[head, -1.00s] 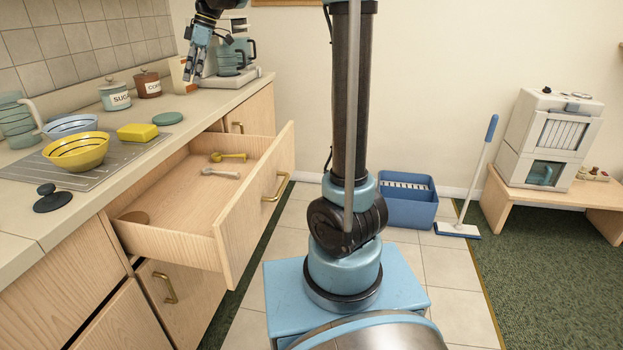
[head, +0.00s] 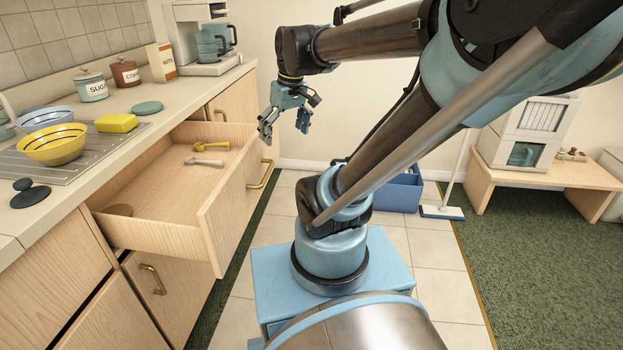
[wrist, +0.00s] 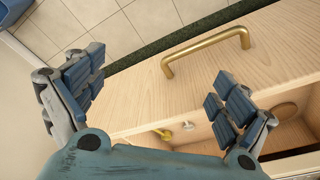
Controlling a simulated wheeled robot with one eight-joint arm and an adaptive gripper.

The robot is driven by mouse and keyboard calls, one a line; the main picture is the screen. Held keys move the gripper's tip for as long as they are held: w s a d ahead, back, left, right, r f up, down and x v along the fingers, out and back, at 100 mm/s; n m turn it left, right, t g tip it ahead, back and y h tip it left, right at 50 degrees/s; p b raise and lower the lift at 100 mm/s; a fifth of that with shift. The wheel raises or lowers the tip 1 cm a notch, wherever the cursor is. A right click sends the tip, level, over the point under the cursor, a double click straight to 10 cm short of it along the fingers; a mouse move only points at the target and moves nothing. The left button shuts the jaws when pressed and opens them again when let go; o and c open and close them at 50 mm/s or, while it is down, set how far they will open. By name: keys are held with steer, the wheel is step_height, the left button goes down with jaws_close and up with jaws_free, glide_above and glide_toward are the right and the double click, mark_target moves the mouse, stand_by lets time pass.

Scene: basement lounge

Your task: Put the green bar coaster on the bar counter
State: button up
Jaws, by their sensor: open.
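A flat round green coaster (head: 147,107) lies on the bar counter (head: 164,91), right of the yellow sponge and near the counter's front edge. My gripper (head: 284,128) is open and empty. In the head view it hangs in the air just beyond the open drawer's front, to the right of the coaster. In the wrist view its two blue-padded fingers (wrist: 155,97) are spread apart, with the drawer front and its brass handle (wrist: 206,52) behind them. The coaster is not in the wrist view.
An open wooden drawer (head: 160,197) juts out below the counter, holding a brass and a grey utensil. A yellow bowl (head: 54,146), the sponge (head: 116,123), canisters (head: 92,87) and a coffee maker (head: 202,42) stand on the counter. A blue bin (head: 400,192) is on the floor.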

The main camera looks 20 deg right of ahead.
steer(key=s+d+f+m+h, duration=0.1)
steer(key=s+d+f+m, duration=0.4)
steer(key=s+f, duration=0.4)
step_height(320, 180, down, 2)
steer(key=shift+d, duration=0.4)
steer(key=shift+w+f, duration=0.1)
steer(key=shift+w, duration=0.4)
